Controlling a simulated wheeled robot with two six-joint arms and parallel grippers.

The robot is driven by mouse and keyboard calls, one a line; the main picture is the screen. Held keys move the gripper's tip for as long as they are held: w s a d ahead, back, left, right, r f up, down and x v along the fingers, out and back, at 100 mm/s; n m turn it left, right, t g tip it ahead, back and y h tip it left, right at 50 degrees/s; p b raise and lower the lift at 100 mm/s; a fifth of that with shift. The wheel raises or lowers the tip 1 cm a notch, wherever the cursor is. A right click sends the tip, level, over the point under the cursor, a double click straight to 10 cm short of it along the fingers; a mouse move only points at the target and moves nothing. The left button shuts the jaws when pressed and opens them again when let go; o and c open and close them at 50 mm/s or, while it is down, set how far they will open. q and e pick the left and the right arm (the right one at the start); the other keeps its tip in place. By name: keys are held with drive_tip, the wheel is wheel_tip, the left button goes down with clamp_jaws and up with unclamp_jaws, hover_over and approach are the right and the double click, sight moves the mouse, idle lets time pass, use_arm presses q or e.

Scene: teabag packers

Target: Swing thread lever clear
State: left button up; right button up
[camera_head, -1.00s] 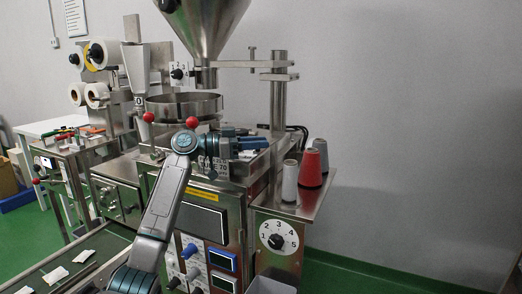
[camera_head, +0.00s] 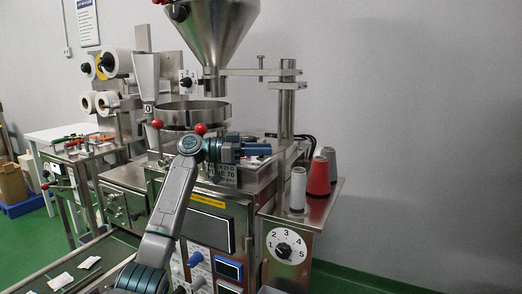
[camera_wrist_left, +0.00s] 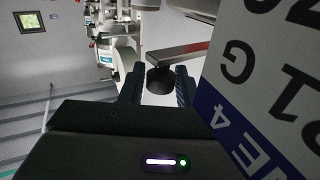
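My left gripper (camera_head: 262,149) is beside the front top of the steel machine, below the round steel pan. In the left wrist view its two fingers (camera_wrist_left: 158,88) are spread apart. A black knob (camera_wrist_left: 160,80) on the end of a flat metal lever (camera_wrist_left: 180,52) sits in the gap between them. The knob appears free of at least the right finger; I cannot tell whether it touches the left one. In the head view the lever is not clear behind my gripper. My right gripper is not in view.
A large white-and-blue sign (camera_wrist_left: 270,75) stands close on the right in the wrist view. The round pan (camera_head: 190,113) and two red-balled levers (camera_head: 200,129) are near my arm. Thread spools (camera_head: 318,178) stand on the right shelf. Teabags (camera_head: 62,280) lie at lower left.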

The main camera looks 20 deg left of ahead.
use_arm(q)
drive_tip(key=shift+o, duration=1.4)
drive_tip(key=shift+s+d+n+t+p, duration=0.1)
drive_tip(key=shift+d+n+t+p, duration=0.25)
drive_tip(key=shift+t+p, duration=0.2)
drive_tip(key=w+d+n+t+y+p, duration=0.3)
drive_tip(key=d+n+t+y+p, duration=0.8)
drive_tip(key=p, duration=0.8)
drive_tip(key=s+a+m+g+y+b, duration=0.15)
drive_tip(key=s+a+b, duration=0.25)
drive_tip(key=s, duration=0.7)
drive_tip(key=s+a+f+g+y, duration=0.1)
drive_tip(key=s+f+g, duration=0.2)
drive_tip(key=f, duration=1.1)
drive_tip(key=s+a+f+n+g+y, duration=0.1)
drive_tip(key=s+f+g, duration=0.2)
drive_tip(key=f, duration=1.1)
drive_tip(key=shift+s+n+g, duration=0.3)
drive_tip(key=shift+s, duration=0.1)
